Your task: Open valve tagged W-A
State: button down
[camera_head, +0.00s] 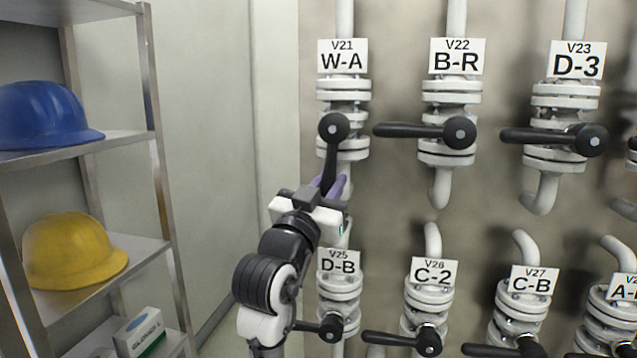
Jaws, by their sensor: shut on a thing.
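The valve tagged W-A (343,92) is on the pipe at the upper middle, under its white tag (342,59) that also reads V21. Its black lever handle (330,155) hangs down from the round hub, slightly tilted, in line with the vertical pipe. My gripper (329,185) reaches up from below and is shut on the lower end of this handle. The fingers look purple, and they and the gripper body partly hide the handle's tip.
Valves B-R (449,95) and D-3 (567,95) stand to the right with levers pointing left. Valves D-B (338,296), C-2 (426,310) and C-B (519,315) are below, levers also leftward. A metal shelf (155,130) with blue (45,113) and yellow (72,250) helmets stands left.

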jog(key=shift+s+d+f+n, duration=0.1)
jog(key=shift+s+d+n, duration=0.05)
jog(key=shift+d+n, duration=0.45)
jog(key=shift+y, duration=0.4)
jog(key=c, duration=1.3)
grip_release()
jog(key=shift+t, duration=0.3)
jog(key=shift+s+a, duration=0.1)
jog(key=shift+a, duration=0.05)
jog(key=b+v, duration=0.3)
jog(key=v, duration=1)
jog(key=shift+s+a+f, duration=0.1)
jog(key=shift+s+a, duration=0.05)
jog(key=shift+s, duration=0.1)
